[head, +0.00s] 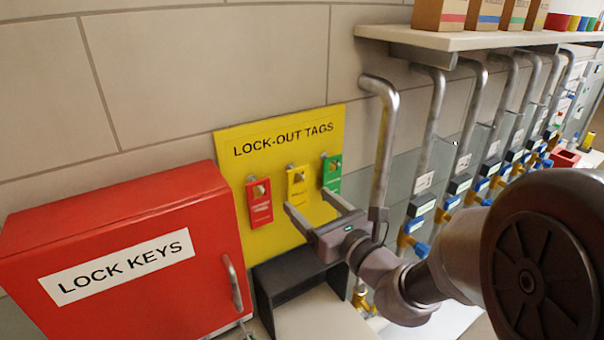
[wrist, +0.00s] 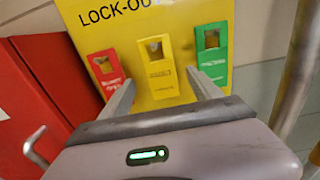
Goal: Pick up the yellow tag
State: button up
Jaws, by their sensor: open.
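The yellow tag (head: 298,186) hangs on a peg in the middle of the yellow LOCK-OUT TAGS board (head: 256,205). A red tag (head: 259,203) hangs to its left and a green tag (head: 332,172) to its right. My gripper (head: 316,207) is open and empty in front of the board, just below and in front of the tags. In the wrist view the yellow tag (wrist: 158,69) shows beyond and between my two fingers (wrist: 161,90). The red tag (wrist: 106,72) and green tag (wrist: 211,54) show on either side. Contact with a tag cannot be told.
A red LOCK KEYS box (head: 125,255) with a handle stands left of the board. A black open box (head: 296,285) sits below it. Vertical grey pipes (head: 384,140) with valves run along the right. A shelf (head: 470,40) with cartons is above them.

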jog(key=x, duration=0.5)
jog(key=shift+w+a+f+b, duration=0.15)
jog(key=shift+w+f+b, duration=0.05)
jog(key=shift+w+b, duration=0.15)
jog(key=shift+s+r, duration=0.1)
jog(key=shift+s, duration=0.1)
jog(key=shift+c, duration=0.6)
jog(key=c, duration=1.3)
jog(key=shift+r+p, duration=0.4)
jog(key=shift+r, duration=0.25)
jog(key=shift+s+d+r, duration=0.15)
jog(key=shift+s+d, duration=0.05)
jog(key=shift+d, duration=0.05)
jog(key=b, duration=0.9)
send_near(300, 187)
jog(key=v, duration=0.7)
jog(key=shift+s+d, duration=0.2)
jog(key=shift+s, duration=0.1)
